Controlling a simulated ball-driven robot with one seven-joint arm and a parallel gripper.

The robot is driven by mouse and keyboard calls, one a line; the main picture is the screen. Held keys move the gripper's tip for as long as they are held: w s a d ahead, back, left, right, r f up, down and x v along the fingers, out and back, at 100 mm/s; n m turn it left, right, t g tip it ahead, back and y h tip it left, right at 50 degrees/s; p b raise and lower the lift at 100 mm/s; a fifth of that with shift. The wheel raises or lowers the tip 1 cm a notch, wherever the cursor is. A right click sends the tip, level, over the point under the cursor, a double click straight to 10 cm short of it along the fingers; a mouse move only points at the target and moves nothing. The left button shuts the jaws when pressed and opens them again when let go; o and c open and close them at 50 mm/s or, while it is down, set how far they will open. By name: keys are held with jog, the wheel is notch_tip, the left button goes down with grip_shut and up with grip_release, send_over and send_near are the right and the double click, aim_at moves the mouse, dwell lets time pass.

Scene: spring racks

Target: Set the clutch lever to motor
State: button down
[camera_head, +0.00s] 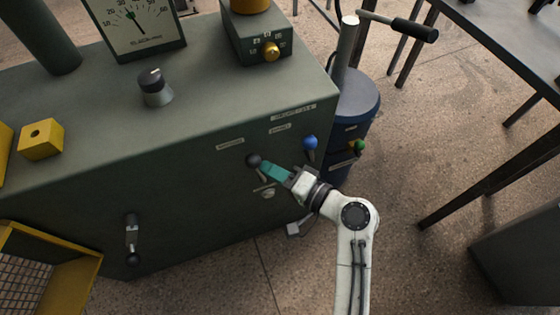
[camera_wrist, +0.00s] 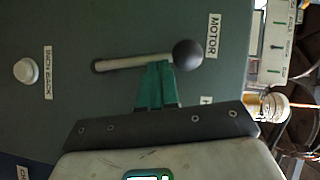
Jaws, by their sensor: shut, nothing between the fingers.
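The clutch lever is a pale rod with a black ball knob (camera_head: 254,160) on the front of the green cabinet (camera_head: 180,180). In the wrist view the rod (camera_wrist: 118,63) runs from a slot to the black ball (camera_wrist: 187,54), tilted slightly toward the MOTOR label (camera_wrist: 213,35). A second label (camera_wrist: 206,100) starts with H; the rest is hidden. My gripper (camera_head: 266,171) has its teal fingers shut and empty. In the wrist view the fingertips (camera_wrist: 159,66) meet the side of the rod opposite MOTOR, just short of the ball; I cannot tell whether they touch.
A blue knob (camera_head: 310,142) and a green knob (camera_head: 359,146) stand to the right of the lever. A pale round button (camera_wrist: 26,70) is beside the slot. A table (camera_head: 505,50) stands at right. Open floor (camera_head: 420,130) lies between.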

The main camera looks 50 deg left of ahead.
jog(key=shift+s+a+n+h+p, duration=0.15)
jog(key=shift+s+a+n+p, duration=0.1)
jog(key=shift+s+p, duration=0.15)
jog(key=shift+s+a+n+h+p, duration=0.15)
jog(key=shift+s+n+p, duration=0.1)
jog(key=shift+s, duration=0.25)
jog(key=shift+r, duration=0.1)
